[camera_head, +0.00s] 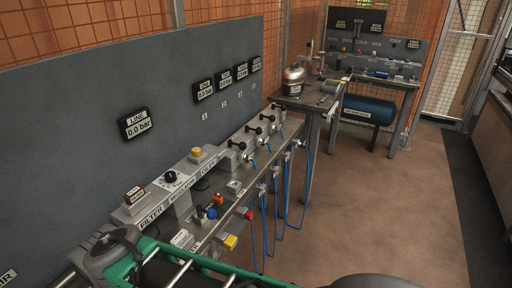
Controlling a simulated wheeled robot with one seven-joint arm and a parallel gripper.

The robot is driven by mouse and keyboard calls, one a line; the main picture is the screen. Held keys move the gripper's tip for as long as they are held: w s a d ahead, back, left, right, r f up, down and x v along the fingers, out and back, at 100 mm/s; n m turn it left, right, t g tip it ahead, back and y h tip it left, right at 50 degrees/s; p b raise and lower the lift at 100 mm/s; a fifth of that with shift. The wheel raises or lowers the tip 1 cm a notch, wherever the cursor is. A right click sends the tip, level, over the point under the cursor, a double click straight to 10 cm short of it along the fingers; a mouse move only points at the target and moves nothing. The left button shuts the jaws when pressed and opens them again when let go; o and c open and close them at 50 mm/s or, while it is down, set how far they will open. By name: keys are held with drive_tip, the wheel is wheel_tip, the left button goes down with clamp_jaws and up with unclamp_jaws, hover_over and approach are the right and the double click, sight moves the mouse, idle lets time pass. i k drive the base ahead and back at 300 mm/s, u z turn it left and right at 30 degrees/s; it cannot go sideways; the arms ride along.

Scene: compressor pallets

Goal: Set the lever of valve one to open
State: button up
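A row of several small valves with black-tipped handles runs along the grey bench rail; the nearest is valve (236,146), with valve (254,131) behind it. Small number plates (205,116) on the grey wall panel are too small to read, so I cannot tell which valve is valve one. Lever positions are also too small to judge. Nearer, a blue knob (211,214) and an orange handle (217,199) sit on the line. My gripper is not in view.
A LINE gauge (135,123) and several smaller gauges read 0.0 bar. Blue hoses (263,225) hang under the rail. A side table (315,98) holds a metal pot. Brown floor (375,205) at right is clear.

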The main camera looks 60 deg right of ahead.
sight(242, 146)
drive_tip(key=z, duration=1.8)
drive_tip(key=k, duration=1.25)
drive_tip(key=z, duration=0.75)
drive_tip(key=i, duration=1.4)
drive_tip(key=u, duration=0.5)
